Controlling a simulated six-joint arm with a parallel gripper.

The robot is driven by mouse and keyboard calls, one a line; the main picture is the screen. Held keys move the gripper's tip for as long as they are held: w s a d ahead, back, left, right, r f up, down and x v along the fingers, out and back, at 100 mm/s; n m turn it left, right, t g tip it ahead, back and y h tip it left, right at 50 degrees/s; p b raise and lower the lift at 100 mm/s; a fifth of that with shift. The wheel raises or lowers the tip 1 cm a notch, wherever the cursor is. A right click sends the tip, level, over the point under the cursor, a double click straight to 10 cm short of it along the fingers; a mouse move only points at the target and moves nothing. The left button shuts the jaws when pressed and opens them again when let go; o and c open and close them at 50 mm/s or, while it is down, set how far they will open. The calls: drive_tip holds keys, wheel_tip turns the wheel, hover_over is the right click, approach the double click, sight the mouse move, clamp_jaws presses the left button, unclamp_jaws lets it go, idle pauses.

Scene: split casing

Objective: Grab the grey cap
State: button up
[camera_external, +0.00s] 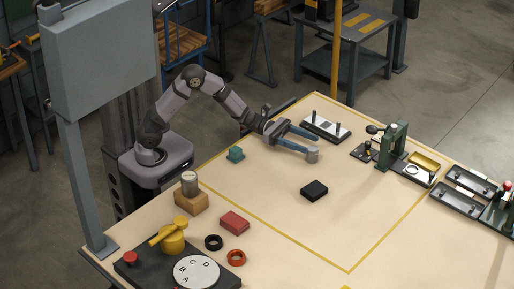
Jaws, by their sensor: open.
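A small grey cylinder (313,155), which looks like the grey cap, stands on the table inside the yellow outline. My gripper (312,144) is open, with its two blue fingers reaching to the right, low over the table. The nearer finger ends right beside the grey cylinder, and the farther finger is up and behind it. I cannot tell whether a finger touches it. Another grey metallic cylinder (190,179) stands on a wooden block at the left.
A black block (314,190) lies in front of the gripper, and a teal part (235,154) to its left. A black-and-white plate with pegs (325,127) lies behind the fingers. A green press (392,146) stands to the right. The front of the outlined area is clear.

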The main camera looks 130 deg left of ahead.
wheel_tip(320, 180, down, 2)
drive_tip(key=shift+w+a+r+p, duration=0.1)
drive_tip(key=shift+w+a+p, duration=0.1)
drive_tip(key=shift+w, duration=1.05)
drive_tip(key=shift+w+a+r+p, duration=0.1)
drive_tip(key=shift+w+p, duration=0.05)
drive_tip(key=shift+w, duration=1.05)
drive_tip(key=shift+w+a+p, duration=0.1)
drive_tip(key=shift+w+p, duration=0.1)
drive_tip(key=shift+w, duration=1.05)
drive_tip(key=c, duration=1.4)
